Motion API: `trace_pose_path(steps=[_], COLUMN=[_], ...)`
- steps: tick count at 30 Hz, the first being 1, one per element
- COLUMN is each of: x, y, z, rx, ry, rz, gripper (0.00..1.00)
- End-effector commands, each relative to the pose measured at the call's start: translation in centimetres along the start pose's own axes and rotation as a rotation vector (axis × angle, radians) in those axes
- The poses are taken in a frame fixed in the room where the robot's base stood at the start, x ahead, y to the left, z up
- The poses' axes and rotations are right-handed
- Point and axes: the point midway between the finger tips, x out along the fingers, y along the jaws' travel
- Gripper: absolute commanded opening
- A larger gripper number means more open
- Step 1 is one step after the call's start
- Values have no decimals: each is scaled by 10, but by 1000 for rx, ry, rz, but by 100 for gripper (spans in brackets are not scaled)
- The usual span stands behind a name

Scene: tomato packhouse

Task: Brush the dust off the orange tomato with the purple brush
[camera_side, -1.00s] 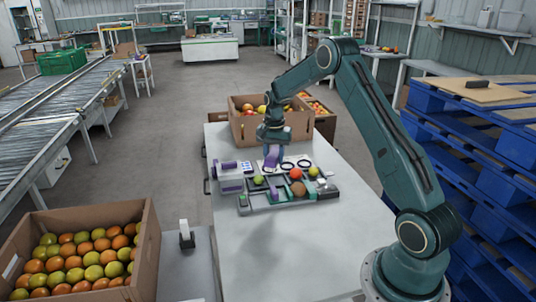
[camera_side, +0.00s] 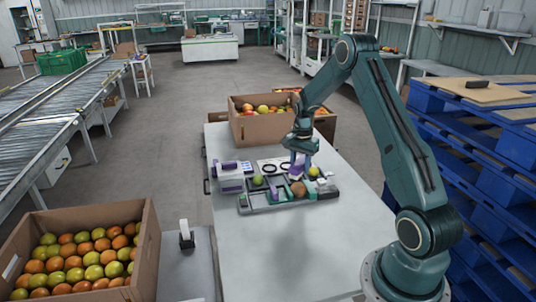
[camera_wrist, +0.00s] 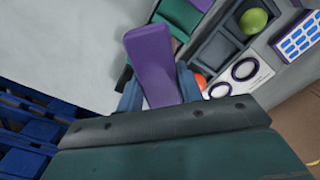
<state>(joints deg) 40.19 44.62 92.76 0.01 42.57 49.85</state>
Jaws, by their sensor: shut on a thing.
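My gripper (camera_side: 300,152) is shut on the purple brush (camera_side: 299,167) above the right part of the grey tray (camera_side: 260,209). In the wrist view the purple brush (camera_wrist: 150,62) stands out from between the jaws. A sliver of the orange tomato (camera_wrist: 201,80) shows just right of the brush there. A brownish round thing (camera_side: 298,189) sits on the tray in front of the brush.
A green tomato (camera_side: 258,180) sits on the tray at left and a yellow one (camera_side: 313,171) at right. Purple-and-white blocks (camera_side: 229,178) stand left of the tray. A cardboard box of fruit (camera_side: 262,125) stands behind. The near tabletop (camera_side: 270,255) is clear.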

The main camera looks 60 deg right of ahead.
Motion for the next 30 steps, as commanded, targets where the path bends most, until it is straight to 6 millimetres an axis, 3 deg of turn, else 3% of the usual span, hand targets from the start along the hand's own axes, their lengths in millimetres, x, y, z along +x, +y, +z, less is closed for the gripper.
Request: trace_pose_path(steps=[15,30], x=[36,42], y=[0,0], z=[0,0], rx=[-1,-1], ry=[-1,0], rz=[2,0], gripper=[18,18])
